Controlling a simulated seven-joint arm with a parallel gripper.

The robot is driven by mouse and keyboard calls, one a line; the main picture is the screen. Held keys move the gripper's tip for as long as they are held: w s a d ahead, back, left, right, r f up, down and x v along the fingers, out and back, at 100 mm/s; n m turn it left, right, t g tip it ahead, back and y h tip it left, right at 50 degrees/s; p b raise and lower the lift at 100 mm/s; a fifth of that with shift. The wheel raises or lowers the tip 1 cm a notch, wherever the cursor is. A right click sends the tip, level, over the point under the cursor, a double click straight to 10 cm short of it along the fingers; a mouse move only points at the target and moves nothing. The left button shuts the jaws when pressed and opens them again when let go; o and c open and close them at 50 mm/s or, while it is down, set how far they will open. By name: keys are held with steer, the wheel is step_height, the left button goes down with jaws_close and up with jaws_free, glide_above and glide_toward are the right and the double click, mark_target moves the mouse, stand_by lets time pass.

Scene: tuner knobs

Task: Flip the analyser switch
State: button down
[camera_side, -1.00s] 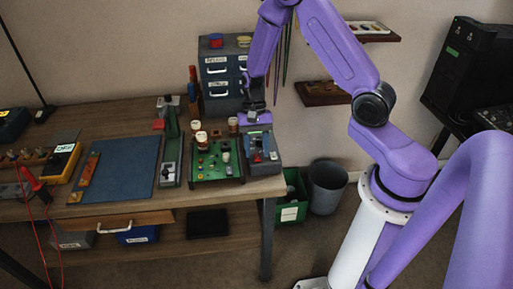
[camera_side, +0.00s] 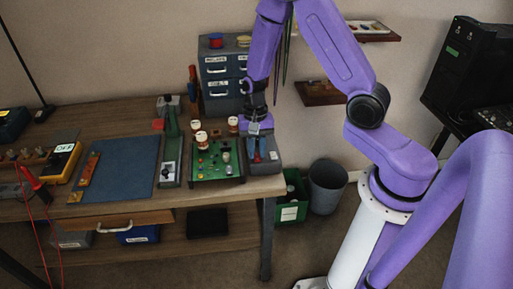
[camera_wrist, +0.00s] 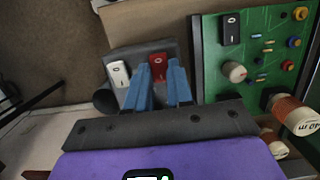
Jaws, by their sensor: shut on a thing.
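A grey switch box (camera_side: 266,168) sits at the right end of the bench. In the wrist view it carries a white rocker switch (camera_wrist: 118,73) and a red rocker switch (camera_wrist: 158,62), each with a mark on its face. My gripper (camera_wrist: 161,68) points down at the box. Its blue fingers are a little apart, one on each side of the red switch, and shut on it. The fingers hide part of the switch and of the box. I cannot read any label that says which switch is the analyser's. In the side view my gripper (camera_side: 257,156) is low over the box.
A green circuit board (camera_side: 218,160) with knobs and a black rocker switch (camera_wrist: 231,28) stands close beside the box. A blue drawer cabinet (camera_side: 220,85) is behind. The bench's right edge is near the box.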

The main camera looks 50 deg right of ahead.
steer(key=shift+s+t+h, duration=0.1)
steer(key=shift+t+h, duration=0.3)
steer(key=c, duration=1)
jaws_free()
steer(key=shift+a+r, duration=0.1)
step_height(320, 180, up, 17)
steer(key=w+d, duration=0.1)
steer(key=shift+d, duration=0.15)
steer(key=shift+r, duration=0.1)
